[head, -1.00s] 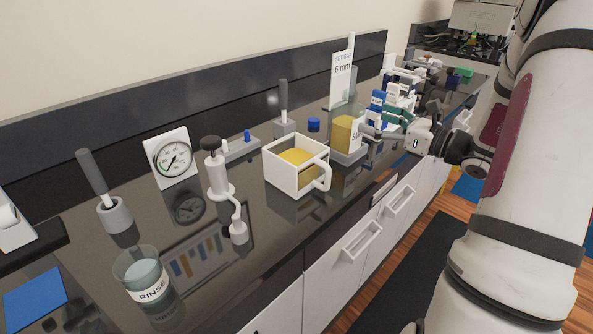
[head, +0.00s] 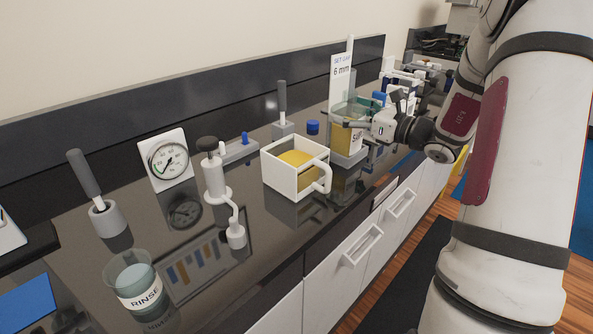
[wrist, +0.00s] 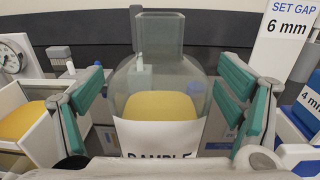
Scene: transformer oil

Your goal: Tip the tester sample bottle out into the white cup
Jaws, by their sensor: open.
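The sample bottle (head: 340,137) is clear, holds yellow liquid and has a white SAMPLE label. It stands upright in front of the gap sign. In the wrist view the bottle (wrist: 160,100) fills the middle, its neck pointing up. My gripper (head: 356,118) is open at the bottle. In the wrist view the green-padded fingers of my gripper (wrist: 165,95) are on either side of the bottle, with gaps visible between pads and glass. The white cup (head: 275,178), square with a handle, stands left of the bottle with yellow liquid inside. It also shows in the wrist view (wrist: 14,103).
A white sign (head: 342,75) reading "SET GAP 6 mm" stands behind the bottle. A blue cap (head: 313,127) lies between cup and sign. A hand pump (head: 217,185), a gauge (head: 168,160) and a RINSE beaker (head: 136,281) stand to the left. Blue blocks (wrist: 307,112) are close at right.

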